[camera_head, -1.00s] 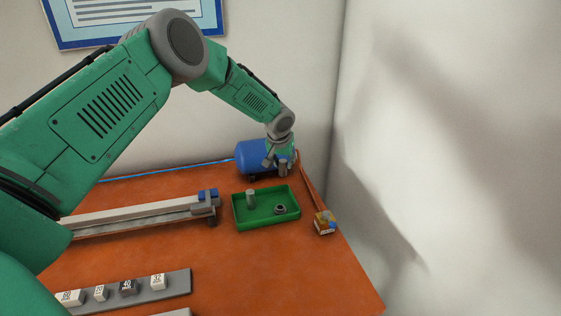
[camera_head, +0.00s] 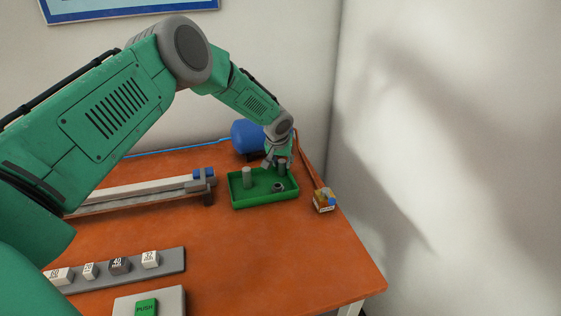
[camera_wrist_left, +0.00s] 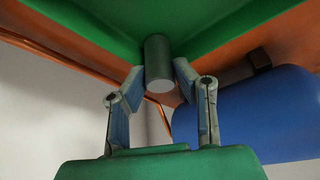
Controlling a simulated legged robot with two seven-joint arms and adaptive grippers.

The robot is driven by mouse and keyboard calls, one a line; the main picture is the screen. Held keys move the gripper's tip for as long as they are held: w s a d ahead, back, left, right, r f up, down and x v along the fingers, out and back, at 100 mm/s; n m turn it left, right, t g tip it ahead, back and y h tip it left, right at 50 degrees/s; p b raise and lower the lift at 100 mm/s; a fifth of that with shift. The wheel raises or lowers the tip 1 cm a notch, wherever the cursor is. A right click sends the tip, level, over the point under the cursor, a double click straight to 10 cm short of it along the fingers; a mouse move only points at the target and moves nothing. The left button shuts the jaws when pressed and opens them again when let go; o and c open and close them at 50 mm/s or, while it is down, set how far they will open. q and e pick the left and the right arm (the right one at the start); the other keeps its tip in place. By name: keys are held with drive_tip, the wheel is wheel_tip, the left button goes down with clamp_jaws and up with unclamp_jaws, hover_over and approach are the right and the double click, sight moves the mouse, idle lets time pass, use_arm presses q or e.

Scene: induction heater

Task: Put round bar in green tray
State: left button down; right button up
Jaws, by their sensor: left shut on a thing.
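The green tray (camera_head: 262,204) lies on the orange table, and its inside corner (camera_wrist_left: 105,18) also shows in the left wrist view. My left gripper (camera_head: 276,163) is at the tray's far right corner, pointing down. It is shut on a grey round bar (camera_head: 282,168), which is upright between the two fingers; the bar (camera_wrist_left: 158,62) is clear in the left wrist view. The bar is at the tray's inner corner; whether its lower end touches the floor I cannot tell. My right gripper is not in view.
A blue tank (camera_head: 247,137) is behind. A small box (camera_head: 323,201) sits right, a rail (camera_head: 140,194) left. The front right table is clear.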

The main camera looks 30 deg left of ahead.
use_arm(q)
drive_tip(key=c, duration=1.4)
unclamp_jaws()
drive_tip(key=shift+a, duration=0.15)
drive_tip(key=shift+c, duration=0.2)
drive_tip(key=shift+o, duration=1.2)
drive_tip(key=shift+a+f, duration=0.1)
drive_tip(key=shift+a, duration=0.05)
drive_tip(key=shift+a+f, duration=0.1)
drive_tip(key=shift+a, duration=0.05)
drive_tip(key=shift+d+r, duration=0.2)
drive_tip(key=v, duration=1.1)
drive_tip(key=shift+a+r, duration=0.15)
drive_tip(key=shift+a, duration=0.1)
drive_tip(key=shift+s, duration=0.15)
